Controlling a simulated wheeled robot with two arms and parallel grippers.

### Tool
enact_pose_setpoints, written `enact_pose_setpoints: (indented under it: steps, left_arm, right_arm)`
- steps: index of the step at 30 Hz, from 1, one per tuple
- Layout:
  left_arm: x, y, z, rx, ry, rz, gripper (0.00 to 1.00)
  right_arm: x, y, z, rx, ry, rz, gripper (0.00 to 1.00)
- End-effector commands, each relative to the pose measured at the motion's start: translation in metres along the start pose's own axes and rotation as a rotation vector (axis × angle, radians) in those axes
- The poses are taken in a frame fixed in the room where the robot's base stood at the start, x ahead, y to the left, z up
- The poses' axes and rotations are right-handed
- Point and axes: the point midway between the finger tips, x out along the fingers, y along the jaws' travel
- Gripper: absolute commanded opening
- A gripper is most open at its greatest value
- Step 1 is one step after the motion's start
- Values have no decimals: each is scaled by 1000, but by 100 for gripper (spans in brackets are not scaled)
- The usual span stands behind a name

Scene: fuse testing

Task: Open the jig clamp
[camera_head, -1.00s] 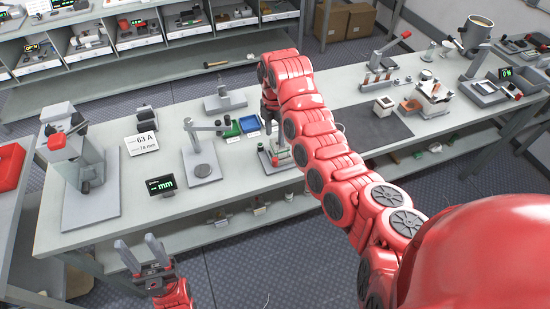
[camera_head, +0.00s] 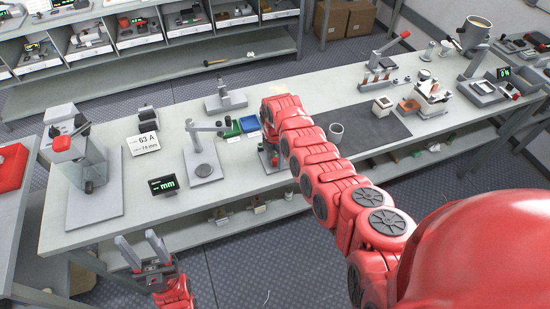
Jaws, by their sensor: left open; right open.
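The jig (camera_head: 270,158), a small grey fixture with a red part, stands near the front edge of the middle of the bench. My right arm covers much of it, so I cannot tell its clamp's position. My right gripper (camera_head: 268,141) points down at the jig; it is open, but the wrist hides most of it and I cannot tell whether it touches the clamp. My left gripper (camera_head: 138,243) is open and empty, in front of the bench at the lower left, well away from the jig.
Left of the jig stand a grey gauge stand (camera_head: 203,170), a green-lit display (camera_head: 162,185) and a 63 A card (camera_head: 142,143). Green (camera_head: 231,129) and blue (camera_head: 249,124) trays lie just behind. A grey cup (camera_head: 336,131) sits on the dark mat (camera_head: 372,128) to the right.

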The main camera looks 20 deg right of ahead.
Motion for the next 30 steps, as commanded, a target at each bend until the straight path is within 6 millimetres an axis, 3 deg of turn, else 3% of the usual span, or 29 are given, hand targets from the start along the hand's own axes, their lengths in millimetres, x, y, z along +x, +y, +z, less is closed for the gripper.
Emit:
enact_pose_setpoints:
  steps: [5, 6, 15, 30]
  left_arm:
    - [0, 0, 0, 0, 0, 0, 50]
    - [0, 0, 0, 0, 0, 0, 50]
    - [0, 0, 0, 0, 0, 0, 50]
    - [0, 0, 0, 0, 0, 0, 50]
  right_arm:
    - [0, 0, 0, 0, 0, 0, 55]
    - [0, 0, 0, 0, 0, 1, 52]
    - [0, 0, 0, 0, -1, 1, 0]
    - [-1, 0, 1, 0, -1, 1, 0]
